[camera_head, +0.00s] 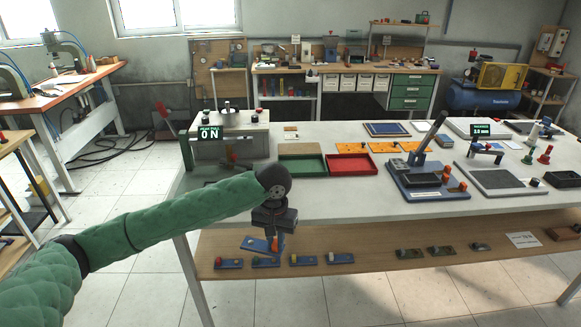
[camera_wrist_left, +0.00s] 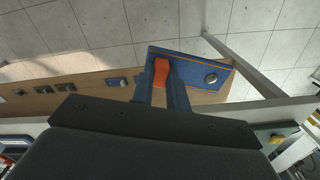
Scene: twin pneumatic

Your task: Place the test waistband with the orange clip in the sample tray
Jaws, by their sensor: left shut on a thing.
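The test waistband, a short blue strip (camera_head: 252,244), is held at its orange clip by my left gripper (camera_head: 275,244), in front of the table edge and above the lower shelf. In the left wrist view the blue strip (camera_wrist_left: 192,66) reaches out to the right with a silver button, and the orange clip (camera_wrist_left: 161,74) sits between the two shut fingers (camera_wrist_left: 163,98). On the table are an open green tray (camera_head: 302,172) and an open red tray (camera_head: 351,170); I cannot tell which is the sample tray. My right gripper is not in view.
Several similar blue strips with coloured clips (camera_head: 302,260) lie on the wooden lower shelf (camera_head: 380,261). The table's front edge (camera_head: 345,218) lies between gripper and trays.

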